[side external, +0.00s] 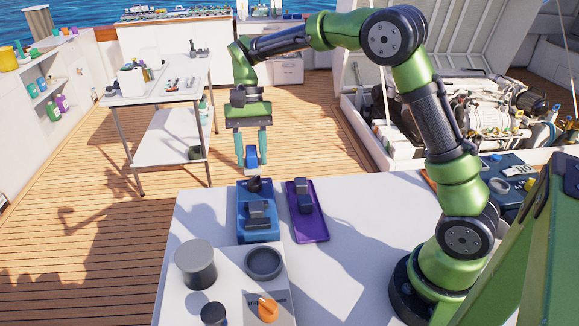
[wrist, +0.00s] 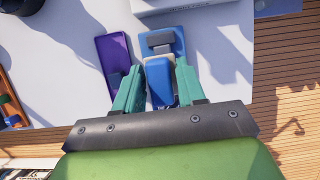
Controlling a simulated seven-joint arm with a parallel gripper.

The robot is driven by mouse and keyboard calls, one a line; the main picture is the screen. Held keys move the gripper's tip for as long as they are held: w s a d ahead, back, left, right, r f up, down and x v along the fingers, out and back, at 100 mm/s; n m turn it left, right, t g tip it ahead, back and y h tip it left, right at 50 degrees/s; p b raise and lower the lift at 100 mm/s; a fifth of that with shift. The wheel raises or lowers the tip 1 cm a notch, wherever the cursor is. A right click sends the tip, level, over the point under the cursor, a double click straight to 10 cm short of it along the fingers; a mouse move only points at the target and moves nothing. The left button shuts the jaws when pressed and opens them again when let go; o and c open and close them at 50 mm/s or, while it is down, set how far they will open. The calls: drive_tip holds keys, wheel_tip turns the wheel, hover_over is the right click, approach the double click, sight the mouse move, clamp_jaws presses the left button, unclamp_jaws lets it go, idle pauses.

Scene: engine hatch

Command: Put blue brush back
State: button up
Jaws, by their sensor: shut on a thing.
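My gripper (side external: 250,158) hangs over the far edge of the white table, its teal fingers shut on the blue brush (side external: 251,154). In the wrist view the brush (wrist: 159,80) sits between the fingertips (wrist: 160,70), its lower end partly hidden. The brush is held above the table. A blue tray (side external: 243,228) with a dark grey block and a dark round knob lies on the table, nearer the side camera than the gripper. In the wrist view the blue tray (wrist: 176,42) shows just beyond the brush, which covers part of it.
A purple tray (side external: 318,229) with a dark grey block lies right of the blue tray. A grey cylinder (side external: 195,263), a dark ring (side external: 263,262) and an orange knob (side external: 268,309) stand nearer the side camera. The table's right middle (side external: 365,225) is clear.

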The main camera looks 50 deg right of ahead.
drive_tip(key=shift+r, duration=0.15)
drive_tip(key=s+f+n+h, duration=0.1)
drive_tip(key=s+f+n, duration=0.2)
drive_tip(key=s, duration=0.3)
drive_tip(key=s+a+f+n+h, duration=0.1)
drive_tip(key=s+f+n, duration=0.2)
drive_tip(key=s+f, duration=0.2)
drive_tip(key=s+f+n+g+h, duration=0.1)
drive_tip(key=s+f+n, duration=0.2)
drive_tip(key=s, duration=0.5)
drive_tip(key=shift+s+a+f, duration=0.3)
drive_tip(key=shift+a+f, duration=0.05)
drive_tip(key=shift+f, duration=2.3)
drive_tip(key=shift+f, duration=0.1)
drive_tip(key=o, duration=1)
